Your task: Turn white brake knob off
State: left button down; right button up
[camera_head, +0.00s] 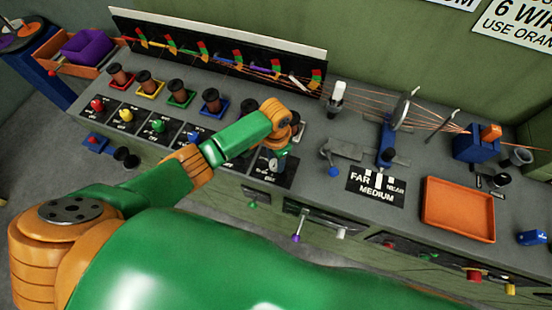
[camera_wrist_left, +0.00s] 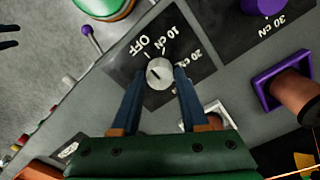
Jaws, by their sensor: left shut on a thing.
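The white brake knob (camera_wrist_left: 159,73) sits on a black dial plate (camera_wrist_left: 190,68) marked OFF, 10 cN and 20 cN. In the left wrist view the fingers of my left gripper (camera_wrist_left: 159,80) straddle it, one on each side, shut on it. A dark mark shows on the knob's face; which label it points to is hard to tell. In the head view my left gripper (camera_head: 278,160) is at the plate (camera_head: 272,171), partly hidden by my forearm and hand. Dark prongs at the left wrist view's left edge may be my right gripper (camera_wrist_left: 10,36).
A purple knob (camera_wrist_left: 264,5) and a purple-rimmed spool holder (camera_wrist_left: 283,79) are close by. A purple-tipped lever (camera_head: 296,238) stands at the bench front. Coloured knobs and spools line the bench's left; an orange tray (camera_head: 458,210) lies at right.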

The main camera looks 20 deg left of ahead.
aim_at(275, 163)
pick_arm(q)
jog(key=shift+s+f, duration=0.1)
dwell(0.4)
jog(key=shift+c, duration=2.1)
grip_release()
jog(key=shift+a, duration=0.1)
notch_tip(275, 163, up, 7)
jog(key=shift+r+b, duration=0.15)
jog(key=shift+b, duration=0.15)
